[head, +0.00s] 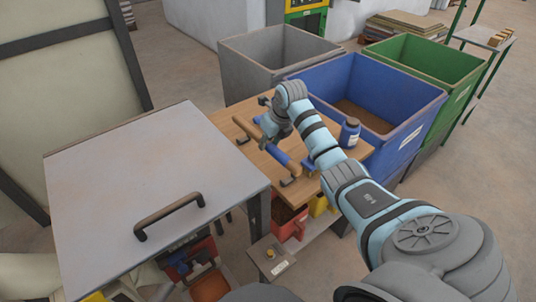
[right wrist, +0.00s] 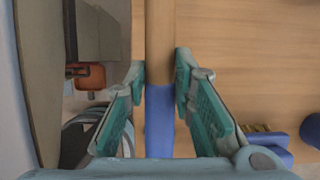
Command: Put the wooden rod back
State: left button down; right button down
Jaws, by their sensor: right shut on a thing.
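The wooden rod (head: 291,166) has a blue sleeve on part of its length. In the head view it runs slantwise over the wooden table, close to its left edge, near two dark hooks (head: 290,182). My right gripper (head: 267,141) is at the rod and hides part of it. In the right wrist view the rod (right wrist: 160,45) stands vertically between the fingers of my right gripper (right wrist: 160,75), which close on it from both sides. I cannot tell whether the rod touches the hooks. My left gripper is not in view.
The wooden table (head: 338,147) carries a blue jar (head: 349,132) at its right. A grey cabinet lid with a dark handle (head: 168,216) stands to the left. Grey (head: 245,70), blue (head: 405,140) and green (head: 462,105) bins stand behind. Red and yellow boxes sit below the table.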

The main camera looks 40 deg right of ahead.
notch_tip(320, 180, down, 4)
jog(key=shift+f, duration=0.25)
jog(key=shift+b, duration=0.3)
jog(key=shift+f+b, duration=0.35)
jog(key=shift+f, duration=0.2)
jog(key=c, duration=1.4)
grip_release()
jog(key=shift+o, duration=0.2)
jog(key=shift+r+p, duration=0.3)
jog(key=shift+r, duration=0.1)
jog(key=p+v, duration=0.2)
jog(key=v, duration=1)
jog(key=shift+s+r, duration=0.1)
jog(key=shift+r, duration=0.1)
